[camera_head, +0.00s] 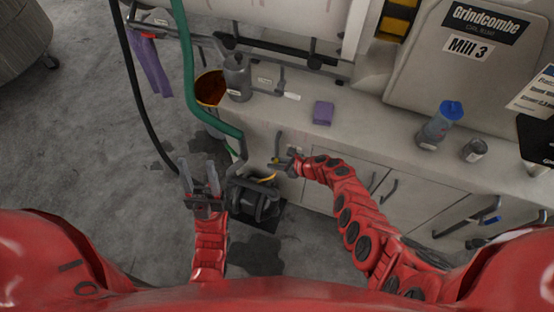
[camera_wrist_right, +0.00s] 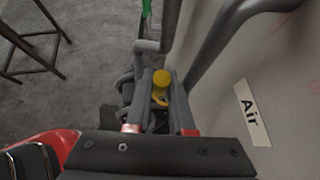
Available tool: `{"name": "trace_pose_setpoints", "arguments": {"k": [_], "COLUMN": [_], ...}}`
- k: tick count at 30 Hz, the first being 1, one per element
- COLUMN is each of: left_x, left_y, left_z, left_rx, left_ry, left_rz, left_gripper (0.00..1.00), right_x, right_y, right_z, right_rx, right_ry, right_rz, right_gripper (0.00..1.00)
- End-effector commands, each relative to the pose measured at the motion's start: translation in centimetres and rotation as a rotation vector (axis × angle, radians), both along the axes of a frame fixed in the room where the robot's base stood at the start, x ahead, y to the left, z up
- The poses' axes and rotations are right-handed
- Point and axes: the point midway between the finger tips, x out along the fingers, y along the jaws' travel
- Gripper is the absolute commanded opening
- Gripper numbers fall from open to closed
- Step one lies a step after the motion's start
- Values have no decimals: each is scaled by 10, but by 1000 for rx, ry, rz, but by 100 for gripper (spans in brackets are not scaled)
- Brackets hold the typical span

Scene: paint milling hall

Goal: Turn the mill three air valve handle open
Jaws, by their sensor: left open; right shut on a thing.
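The Mill 3 cabinet (camera_head: 420,125) stands to the right in the head view. The yellow air valve handle (camera_wrist_right: 161,82) is between the fingers of my right gripper (camera_wrist_right: 160,98) in the right wrist view, beside the panel's Air label (camera_wrist_right: 251,113). The right gripper is shut on the handle, and its fingers hide part of it. In the head view my right gripper (camera_head: 283,163) is at the cabinet's front face. The handle's turn angle is hard to tell. My left gripper (camera_head: 199,174) is open and empty, over the floor left of the cabinet.
A green hose (camera_head: 187,70) and a black cable run down near my left gripper. A dark pump-like unit (camera_head: 255,200) sits on the floor between my arms. Grey pipes flank my right gripper.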

Motion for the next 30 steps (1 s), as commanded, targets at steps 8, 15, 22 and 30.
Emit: {"name": "trace_pose_setpoints", "arguments": {"k": [8, 15, 22, 30], "left_x": [0, 0, 0, 0], "left_y": [0, 0, 0, 0], "left_z": [16, 22, 25, 25], "left_rx": [0, 0, 0, 0], "left_ry": [0, 0, 0, 0], "left_rz": [0, 0, 0, 0], "left_gripper": [50, 50, 50, 50], "right_x": [0, 1, 3, 3], "right_y": [7, 9, 10, 10], "right_z": [3, 1, 1, 1], "right_rx": [-82, -131, -157, -164], "right_ry": [29, 45, 51, 52], "right_rz": [6, 4, 0, -1], "right_gripper": [0, 0, 0, 0]}}
